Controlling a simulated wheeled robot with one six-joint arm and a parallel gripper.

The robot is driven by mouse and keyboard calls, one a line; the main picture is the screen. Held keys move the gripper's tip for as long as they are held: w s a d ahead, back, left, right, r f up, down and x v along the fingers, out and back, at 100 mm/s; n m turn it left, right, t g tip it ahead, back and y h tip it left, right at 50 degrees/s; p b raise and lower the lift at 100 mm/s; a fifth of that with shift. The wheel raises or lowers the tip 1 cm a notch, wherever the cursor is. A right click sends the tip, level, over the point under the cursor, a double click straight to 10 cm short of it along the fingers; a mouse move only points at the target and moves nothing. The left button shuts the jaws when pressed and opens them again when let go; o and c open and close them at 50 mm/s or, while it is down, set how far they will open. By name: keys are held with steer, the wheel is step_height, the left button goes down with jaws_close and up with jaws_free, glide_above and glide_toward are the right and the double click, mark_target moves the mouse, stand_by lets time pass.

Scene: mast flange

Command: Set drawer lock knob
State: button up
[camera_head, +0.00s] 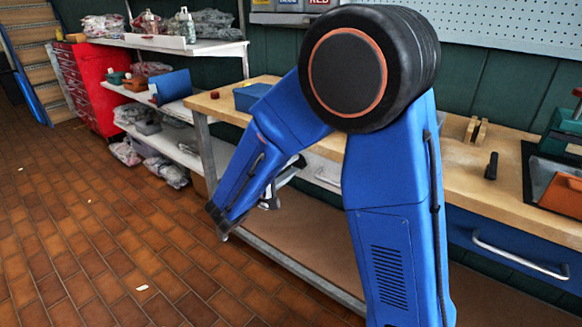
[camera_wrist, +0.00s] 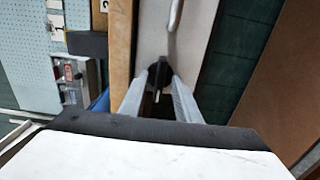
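In the wrist view a dark round knob (camera_wrist: 154,76) with a pale pointer sits on a light grey drawer front (camera_wrist: 205,40), just below the bench edge in the turned picture. My gripper (camera_wrist: 159,84) has its two grey fingers reaching toward the knob, one on either side of it. A gap shows between the fingers, and the knob's pointer is in that gap. I cannot tell whether the fingertips touch the knob. In the head view my blue arm hides the knob and most of my gripper; only part of the light drawer front (camera_head: 328,173) shows.
The wooden bench top (camera_head: 460,160) carries a blue box (camera_head: 252,96), a black item (camera_head: 491,166) and an orange item (camera_head: 562,194). A blue drawer with a metal handle (camera_head: 520,256) is at the right. A shelf (camera_head: 205,47) and a red cabinet (camera_head: 95,85) stand left. The tiled floor is open.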

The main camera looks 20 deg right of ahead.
steer(key=shift+w+d, duration=0.1)
steer(key=shift+d, duration=0.05)
jaws_close()
steer(key=shift+n, duration=0.3)
steer(key=n, duration=1.1)
steer(key=shift+n, duration=0.4)
steer(key=n, duration=0.5)
steer(key=shift+n, duration=0.4)
